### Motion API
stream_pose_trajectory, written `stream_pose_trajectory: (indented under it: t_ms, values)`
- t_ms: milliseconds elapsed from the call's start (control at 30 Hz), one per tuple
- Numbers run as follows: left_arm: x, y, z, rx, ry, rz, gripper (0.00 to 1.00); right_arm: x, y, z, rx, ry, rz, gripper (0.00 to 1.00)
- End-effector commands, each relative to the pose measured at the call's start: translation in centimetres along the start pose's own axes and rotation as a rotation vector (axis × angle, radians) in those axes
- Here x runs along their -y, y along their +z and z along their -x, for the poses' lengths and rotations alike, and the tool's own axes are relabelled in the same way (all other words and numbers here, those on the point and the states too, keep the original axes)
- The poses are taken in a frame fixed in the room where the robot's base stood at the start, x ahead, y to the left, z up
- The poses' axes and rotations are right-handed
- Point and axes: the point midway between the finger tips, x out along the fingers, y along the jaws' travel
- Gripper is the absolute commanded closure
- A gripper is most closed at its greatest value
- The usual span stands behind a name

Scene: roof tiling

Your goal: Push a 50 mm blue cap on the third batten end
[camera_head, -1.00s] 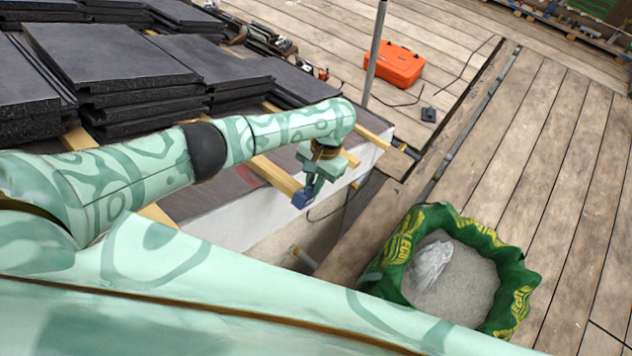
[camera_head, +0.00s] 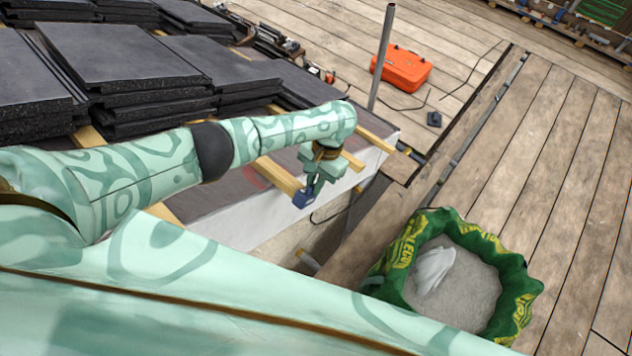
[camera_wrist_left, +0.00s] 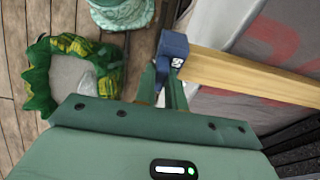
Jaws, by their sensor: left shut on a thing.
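The dark blue cap (camera_head: 303,199) is at the end of a wooden batten (camera_head: 277,176) that sticks out past the roof edge. In the left wrist view the cap (camera_wrist_left: 173,47) meets the batten end (camera_wrist_left: 235,72) and hides it. I cannot tell how far the cap is on. My left gripper (camera_head: 312,187) is shut on the cap. Its fingers (camera_wrist_left: 164,82) reach the cap from below in the wrist view. My right gripper is not in view.
Other battens (camera_head: 373,138) end along the white roof edge (camera_head: 250,222). Stacks of dark tiles (camera_head: 110,60) lie on the roof. A green bag of sand (camera_head: 465,295) stands on the plank deck. A metal pole (camera_head: 382,60) and an orange case (camera_head: 402,70) are behind.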

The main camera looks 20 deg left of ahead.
Motion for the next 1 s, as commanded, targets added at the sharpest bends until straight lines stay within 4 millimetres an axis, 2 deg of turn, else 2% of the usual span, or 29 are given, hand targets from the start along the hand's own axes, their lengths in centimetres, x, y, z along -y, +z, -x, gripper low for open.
stream_pose_trajectory:
  t_ms: [900,933,1000]
  values:
    - [0.19,0.00,-0.02,0.000,0.000,0.000,1.00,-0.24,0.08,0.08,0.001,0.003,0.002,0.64]
    - [0.19,0.00,-0.02,0.000,0.000,0.000,0.85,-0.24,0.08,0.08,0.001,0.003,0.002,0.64]
    - [0.19,-0.01,-0.02,0.000,0.000,0.000,0.66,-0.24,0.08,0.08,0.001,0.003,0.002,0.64]
